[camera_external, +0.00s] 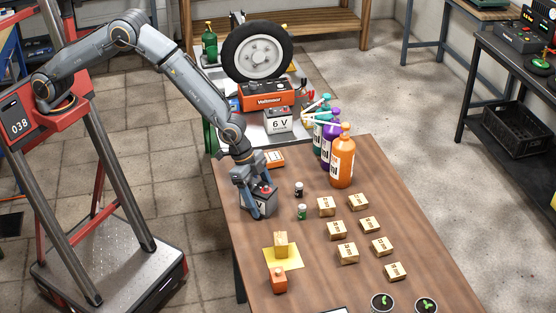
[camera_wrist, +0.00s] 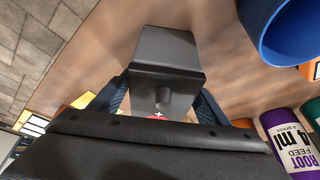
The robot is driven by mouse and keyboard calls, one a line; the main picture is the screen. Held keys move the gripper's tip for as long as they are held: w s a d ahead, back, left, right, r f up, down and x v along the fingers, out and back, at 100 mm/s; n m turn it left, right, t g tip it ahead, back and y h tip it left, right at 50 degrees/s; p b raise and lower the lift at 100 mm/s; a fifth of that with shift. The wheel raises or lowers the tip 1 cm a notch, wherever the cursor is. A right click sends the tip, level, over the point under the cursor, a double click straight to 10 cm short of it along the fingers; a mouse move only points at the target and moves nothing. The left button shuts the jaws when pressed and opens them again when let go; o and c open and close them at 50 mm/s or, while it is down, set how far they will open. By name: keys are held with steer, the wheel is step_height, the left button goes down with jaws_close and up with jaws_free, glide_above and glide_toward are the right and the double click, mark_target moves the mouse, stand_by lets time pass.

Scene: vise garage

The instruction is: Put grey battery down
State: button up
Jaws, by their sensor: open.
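The grey battery (camera_external: 264,204), a dark grey block with a red terminal cap, stands on the wooden table (camera_external: 317,255) near its left edge. My gripper (camera_external: 258,188) points down over it, with its fingers on either side of the battery. The wrist view shows the battery (camera_wrist: 168,58) between the dark blue fingers, with a plus sign near the red cap. The jaws are open. Whether a finger still touches the battery cannot be told.
Large pump bottles (camera_external: 343,165) stand at the back, and several cardboard boxes (camera_external: 348,253) fill the table's middle. A yellow sheet (camera_external: 291,259) lies nearer the front.

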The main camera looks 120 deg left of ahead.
steer(key=shift+r, duration=0.45)
steer(key=b+v, duration=0.3)
steer(key=v, duration=0.8)
steer(key=shift+s+r, duration=0.15)
steer(key=shift+s, duration=0.1)
steer(key=s+d+g, duration=0.1)
steer(key=s+d, duration=0.4)
steer(key=s, duration=0.7)
steer(key=s+d+g, duration=0.1)
steer(key=s+d, duration=0.4)
steer(key=s, duration=0.7)
steer(key=s+d+g, duration=0.1)
steer(key=s+d, duration=0.4)
steer(key=s, duration=0.8)
steer(key=shift+f+g, duration=0.3)
steer(key=shift+f, duration=0.15)
